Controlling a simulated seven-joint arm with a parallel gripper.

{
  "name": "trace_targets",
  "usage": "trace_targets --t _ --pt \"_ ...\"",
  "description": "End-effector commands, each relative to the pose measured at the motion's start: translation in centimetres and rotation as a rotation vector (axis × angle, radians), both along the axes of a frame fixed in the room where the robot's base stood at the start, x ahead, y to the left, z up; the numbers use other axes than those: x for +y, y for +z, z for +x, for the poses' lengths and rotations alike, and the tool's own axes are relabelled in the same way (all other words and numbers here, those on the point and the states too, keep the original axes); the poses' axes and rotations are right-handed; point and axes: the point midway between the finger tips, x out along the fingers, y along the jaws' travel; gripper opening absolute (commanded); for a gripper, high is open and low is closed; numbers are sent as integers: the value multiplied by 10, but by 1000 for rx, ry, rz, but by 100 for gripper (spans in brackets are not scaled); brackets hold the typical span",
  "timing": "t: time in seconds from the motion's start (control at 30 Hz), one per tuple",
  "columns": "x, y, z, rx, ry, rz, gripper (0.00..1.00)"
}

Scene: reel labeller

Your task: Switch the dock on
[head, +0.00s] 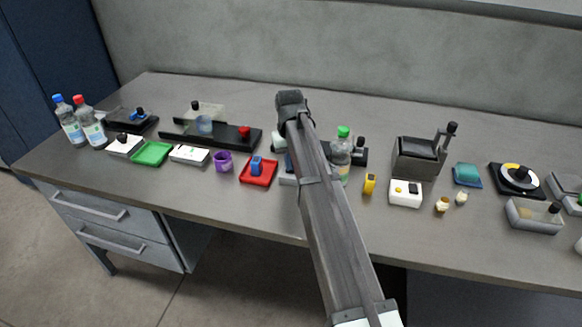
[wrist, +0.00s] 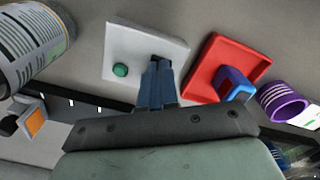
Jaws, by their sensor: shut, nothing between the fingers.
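A pale square plate with a round green button (wrist: 120,70) lies below my gripper in the wrist view; I take this plate (wrist: 143,37) as the dock, though no label shows. In the head view my arm hides most of it, leaving a pale edge (head: 287,180). My gripper (wrist: 157,62) is shut and empty. Its blue fingertips show over the plate, to the right of the button in the wrist view. Whether they touch the plate cannot be told. In the head view the gripper (head: 289,163) is mostly behind my arm.
A red tray (head: 258,181) holding a blue object (wrist: 236,82) is close beside the plate. A purple cup (head: 223,162) stands beyond it. A green-capped bottle (head: 341,155) stands on the plate's other side. A white box (head: 405,193) is further right. The front strip of table is clear.

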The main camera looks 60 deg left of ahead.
Motion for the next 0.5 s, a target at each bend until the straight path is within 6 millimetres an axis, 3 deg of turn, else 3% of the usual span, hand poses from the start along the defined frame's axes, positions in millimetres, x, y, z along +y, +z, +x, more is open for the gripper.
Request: trace_targets --t 0.5 --pt "0 -4 0 0 0 0 0"
